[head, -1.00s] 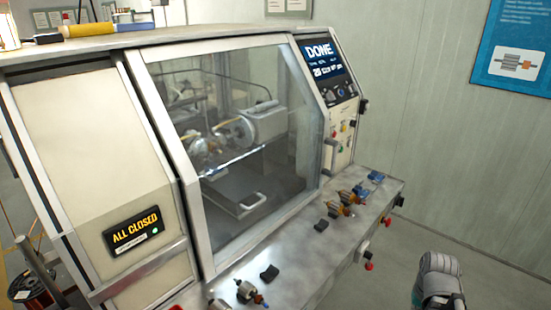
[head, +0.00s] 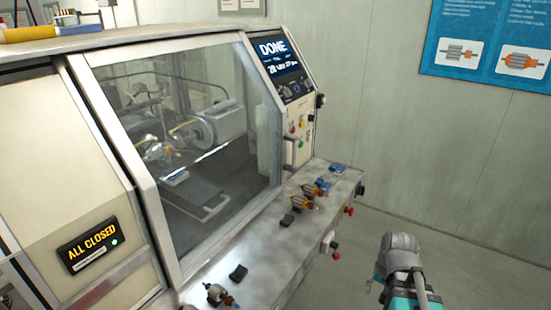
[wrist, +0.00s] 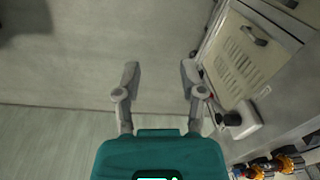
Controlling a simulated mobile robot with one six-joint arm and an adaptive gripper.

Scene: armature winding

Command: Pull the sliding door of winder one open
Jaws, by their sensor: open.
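The winder's sliding door (head: 215,130) is a clear pane in a pale metal frame, at the left and middle of the head view. It is closed, and the lit sign beside it (head: 90,245) reads ALL CLOSED. Through the pane I see the winding mechanism. A small upright bar handle (head: 289,153) shows near the door's right edge. In the wrist view my gripper (wrist: 160,73) is open, with nothing between its two fingers. In the head view my arm's end is at the lower right, apart from the door; its fingertips cannot be made out there.
A metal ledge (head: 255,240) runs before the door, holding several wound armatures and dark blocks. Buttons and knobs stick out at its front edge. The control screen (head: 275,55) reads DONE. The wrist view shows a vented cabinet panel (wrist: 240,60) at right. Floor at right is clear.

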